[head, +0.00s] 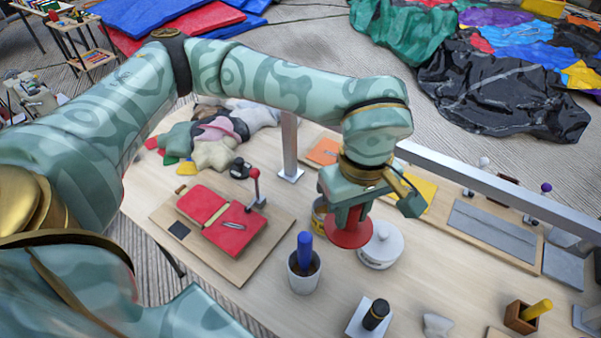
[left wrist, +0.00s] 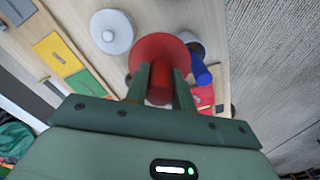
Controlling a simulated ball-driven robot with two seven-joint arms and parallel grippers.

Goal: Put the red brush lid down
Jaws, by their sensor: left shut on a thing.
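The red brush lid (head: 347,236) is a round red disc with a red knob, held above the table by my left gripper (head: 350,212). In the left wrist view the lid (left wrist: 157,47) lies beyond the fingers of the left gripper (left wrist: 160,88), which are shut on its knob. A white lidded pot (head: 380,248) stands just right of the lid and also shows in the left wrist view (left wrist: 112,32). My right gripper is not in view.
A white cup (head: 303,284) with a blue-handled brush (head: 304,250) stands to the left in front. A red case (head: 233,228) lies on a wooden board. A metal post (head: 290,150) rises behind. A black-topped item (head: 376,314) stands near the front. Bare tabletop (head: 425,275) shows right of the pot.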

